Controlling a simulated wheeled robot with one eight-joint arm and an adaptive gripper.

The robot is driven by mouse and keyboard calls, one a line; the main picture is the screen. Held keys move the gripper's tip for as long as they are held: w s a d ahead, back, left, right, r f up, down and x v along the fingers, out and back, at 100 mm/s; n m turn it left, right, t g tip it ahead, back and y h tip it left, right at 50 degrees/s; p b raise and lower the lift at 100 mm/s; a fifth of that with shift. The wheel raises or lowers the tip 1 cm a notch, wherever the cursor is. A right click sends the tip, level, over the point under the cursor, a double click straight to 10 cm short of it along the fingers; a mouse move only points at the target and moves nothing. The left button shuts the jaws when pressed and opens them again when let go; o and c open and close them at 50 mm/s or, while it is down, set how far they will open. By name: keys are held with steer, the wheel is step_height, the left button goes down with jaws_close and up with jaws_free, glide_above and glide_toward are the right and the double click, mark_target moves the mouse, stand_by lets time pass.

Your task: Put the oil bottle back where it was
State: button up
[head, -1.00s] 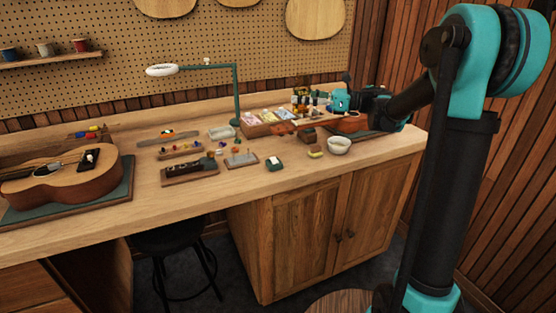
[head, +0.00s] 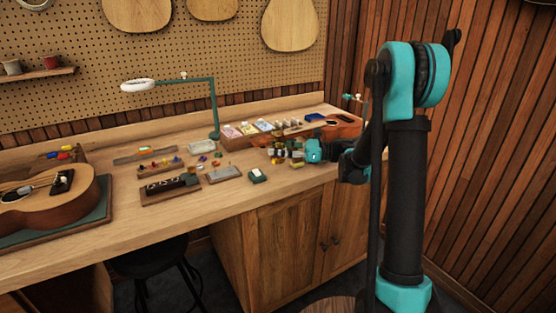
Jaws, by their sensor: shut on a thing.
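My gripper (head: 279,152) is over the right part of the bench, in front of the long wooden tray, with its teal wrist to the right. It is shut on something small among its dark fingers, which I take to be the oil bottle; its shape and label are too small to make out. Several small bottles (head: 292,128) stand close together behind the gripper. I cannot tell a free spot among them from here.
A lamp (head: 215,105) stands behind. Another ukulele (head: 345,128) lies at the right end. The bench's front edge is clear.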

mark_target(278, 159)
steer(key=shift+f, duration=2.2)
steer(key=shift+f, duration=0.1)
steer(key=o, duration=1.3)
